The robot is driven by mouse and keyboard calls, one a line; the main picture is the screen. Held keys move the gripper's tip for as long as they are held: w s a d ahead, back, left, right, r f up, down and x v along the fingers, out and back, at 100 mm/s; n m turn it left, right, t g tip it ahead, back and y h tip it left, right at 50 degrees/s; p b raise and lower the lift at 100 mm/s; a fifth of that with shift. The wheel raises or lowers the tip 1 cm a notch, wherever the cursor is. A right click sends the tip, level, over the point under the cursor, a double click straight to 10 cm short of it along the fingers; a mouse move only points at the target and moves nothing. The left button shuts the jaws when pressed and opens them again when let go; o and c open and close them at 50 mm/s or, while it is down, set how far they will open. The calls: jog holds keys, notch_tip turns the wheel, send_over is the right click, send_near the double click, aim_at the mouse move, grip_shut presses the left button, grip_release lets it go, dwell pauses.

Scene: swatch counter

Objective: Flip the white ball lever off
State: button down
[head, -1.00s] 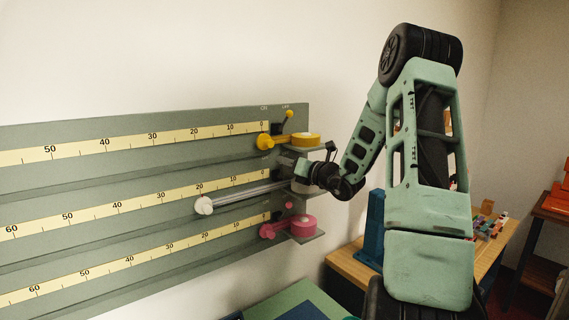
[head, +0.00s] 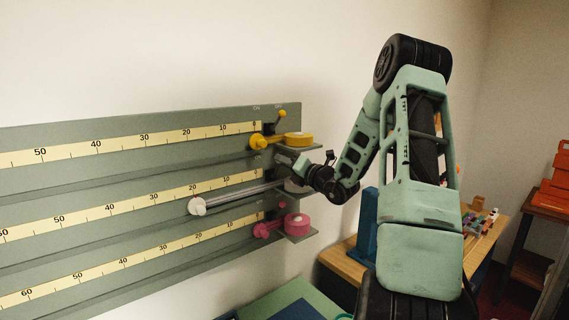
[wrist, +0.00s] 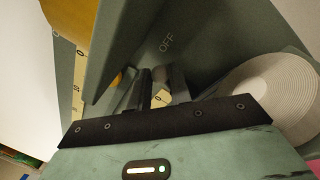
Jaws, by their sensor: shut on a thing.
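My gripper (head: 287,162) is at the right end of the panel's middle row, by the white tape roll (head: 297,186). Its fingers (wrist: 155,88) are closed in the wrist view, just below the OFF label (wrist: 167,43). They are shut on the white ball lever, which the fingers and wrist hide, so its tilt cannot be told. A white knob (head: 197,206) sits farther left on this row, at the end of a pale strip, near the 20 mark. The white roll (wrist: 268,95) is right of the fingers in the wrist view.
The yellow ball lever (head: 282,114) and yellow roll (head: 298,139) are just above my gripper. The pink ball lever (head: 282,205) and pink roll (head: 297,224) are just below. A wooden table (head: 345,262) with a blue upright thing (head: 367,225) stands to the right.

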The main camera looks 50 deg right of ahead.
jog(key=c, duration=1.3)
grip_release()
jog(key=shift+s, duration=0.1)
jog(key=shift+s+a+f+b, duration=0.3)
jog(key=shift+s+b, duration=0.75)
jog(key=shift+s, duration=1.8)
jog(key=shift+s+a+f+b, duration=0.15)
jog(key=shift+s+f+b, duration=0.25)
jog(key=shift+s+b, duration=1.6)
jog(key=shift+s+a+f+b, duration=0.15)
jog(key=shift+s+a+f, duration=0.15)
jog(key=shift+s, duration=3.4)
